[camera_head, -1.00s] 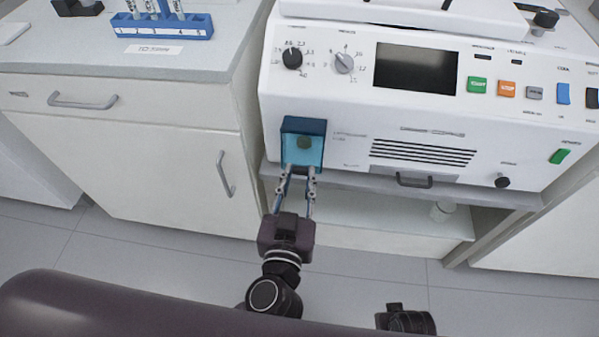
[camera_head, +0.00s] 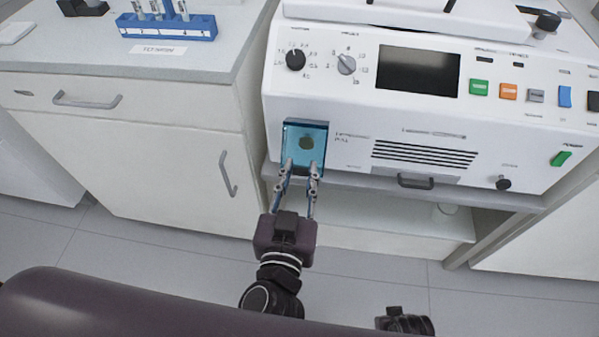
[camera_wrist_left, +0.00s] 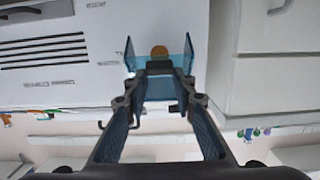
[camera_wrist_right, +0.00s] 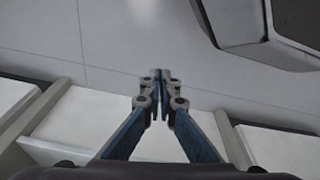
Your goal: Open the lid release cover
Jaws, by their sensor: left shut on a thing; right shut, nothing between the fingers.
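The lid release cover (camera_head: 305,139) is a translucent blue box on the lower left of the white machine's front. A round olive-brown button (camera_head: 306,143) shows within its outline. In the left wrist view the cover (camera_wrist_left: 179,56) lies just ahead of the fingers, with the button (camera_wrist_left: 159,51) at its middle. My left gripper (camera_head: 302,168) is at the cover's lower end, its fingers shut on the cover; the exact contact is hard to see. My right gripper (camera_wrist_right: 158,82) is shut and empty, over the floor, away from the machine.
The white machine (camera_head: 350,105) carries dials, a dark screen (camera_head: 417,71) and coloured buttons above the cover. A counter at left holds a blue tube rack (camera_head: 168,26). Open floor lies in front.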

